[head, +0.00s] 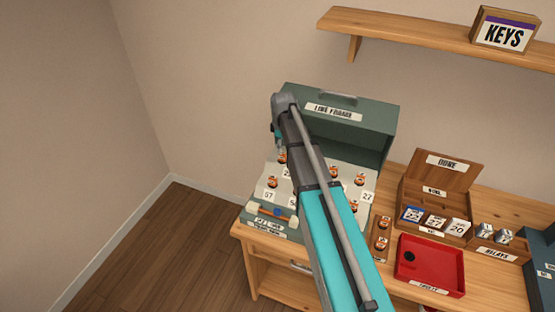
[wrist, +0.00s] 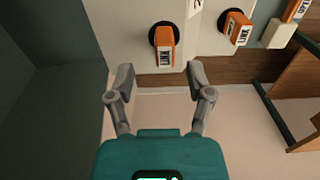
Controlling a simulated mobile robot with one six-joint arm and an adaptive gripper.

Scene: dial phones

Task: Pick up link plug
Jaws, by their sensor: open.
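An orange link plug (wrist: 165,47) with a white LINK label sits on a black round socket in the pale panel in the wrist view. My gripper (wrist: 160,82) is open and empty, its two fingers spread just below this plug and apart from it. A second orange link plug (wrist: 236,28) is to the right. In the head view several orange plugs stand on the white panel (head: 346,196) of the green line-finder case (head: 350,122), one of them at the left (head: 271,183). My arm hides part of the panel there.
A small wooden holder (head: 374,257) with orange plugs stands right of the case. A red tray (head: 430,285), a wooden box marked DONE (head: 440,180) and a relays box (head: 499,251) stand further right. A shelf (head: 420,35) with a KEYS sign hangs above.

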